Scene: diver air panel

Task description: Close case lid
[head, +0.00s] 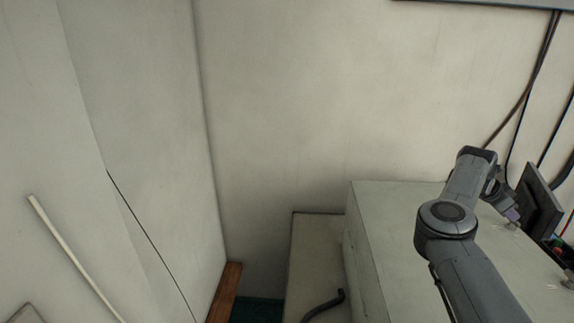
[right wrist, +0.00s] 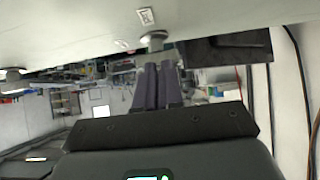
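A dark panel that looks like the case lid (head: 540,201) stands tilted upright at the right edge of the head view. Red and green parts show just below it; the rest of the case is cut off by the frame. My right gripper (head: 512,214) is just left of the panel, fingers pointing down over a pale cabinet top. In the right wrist view its purple fingers (right wrist: 158,70) lie close together with nothing visible between them. A dark flat shape (right wrist: 225,48), perhaps the lid or case, is right of the fingertips, apart from them. My left gripper is out of view.
The pale cabinet (head: 390,235) lies under my right arm. A small round metal fitting (right wrist: 153,38) is on its surface near the fingertips. Black cables (head: 530,90) hang on the wall behind. A lower pale box (head: 312,262) with a dark hose (head: 325,305) stands left.

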